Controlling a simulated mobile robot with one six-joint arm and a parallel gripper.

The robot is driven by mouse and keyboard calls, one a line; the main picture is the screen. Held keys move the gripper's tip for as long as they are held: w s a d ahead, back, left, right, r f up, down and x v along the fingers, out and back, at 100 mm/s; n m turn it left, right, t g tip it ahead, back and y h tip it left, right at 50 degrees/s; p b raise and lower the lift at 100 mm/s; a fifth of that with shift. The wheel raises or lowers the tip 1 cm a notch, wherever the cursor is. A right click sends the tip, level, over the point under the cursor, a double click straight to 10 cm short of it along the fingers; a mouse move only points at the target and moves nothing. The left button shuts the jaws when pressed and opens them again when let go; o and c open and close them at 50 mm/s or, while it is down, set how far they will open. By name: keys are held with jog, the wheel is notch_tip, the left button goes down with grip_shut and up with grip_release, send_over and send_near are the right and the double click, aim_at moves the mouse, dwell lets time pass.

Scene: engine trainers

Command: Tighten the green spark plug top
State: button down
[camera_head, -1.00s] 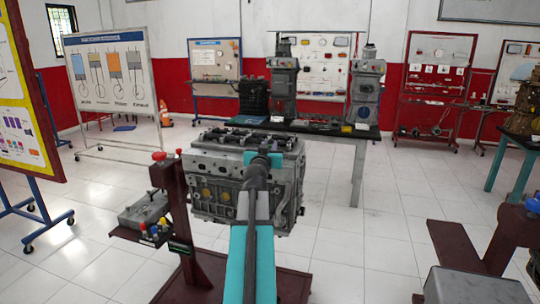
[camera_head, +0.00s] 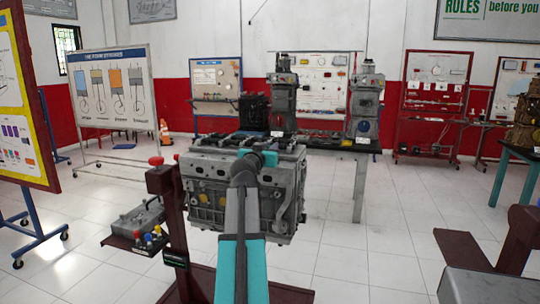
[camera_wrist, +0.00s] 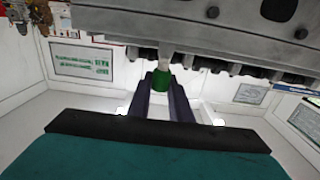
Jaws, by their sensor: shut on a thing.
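In the wrist view, the green spark plug top (camera_wrist: 161,79) sits between the two dark fingertips of my gripper (camera_wrist: 162,88), which is shut on it. A light grey stem meets the top's far end, at the edge of the engine (camera_wrist: 200,22). Whether the top is fully seated cannot be told. In the head view, the grey engine (camera_head: 210,175) stands straight ahead. My arm reaches to its upper edge and hides the spark plug top and the fingertips there.
A maroon stand (camera_head: 172,215) holds the engine, with a side tray (camera_head: 132,243) at left. A dark table (camera_head: 340,146) with engine parts stands behind. Display boards (camera_head: 118,95) line the walls. A maroon frame (camera_head: 475,250) is at lower right. Tiled floor is clear between.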

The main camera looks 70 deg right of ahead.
jog(key=shift+f+m+g+b, duration=0.1)
jog(key=shift+m+g+b, duration=1.7)
jog(key=shift+b, duration=3.25)
jog(key=g+y+b, duration=0.1)
jog(key=g+b, duration=0.2)
jog(key=shift+w+d+m, duration=0.1)
jog(key=shift+m, duration=0.3)
jog(key=shift+m+g+y+b, duration=0.8)
jog(key=shift+m+g+b, duration=0.35)
jog(key=shift+g, duration=0.45)
jog(key=c, duration=1.6)
grip_release()
jog(key=shift+a, duration=0.2)
jog(key=p+v, duration=0.1)
jog(key=v, duration=1.2)
jog(key=shift+a, duration=0.25)
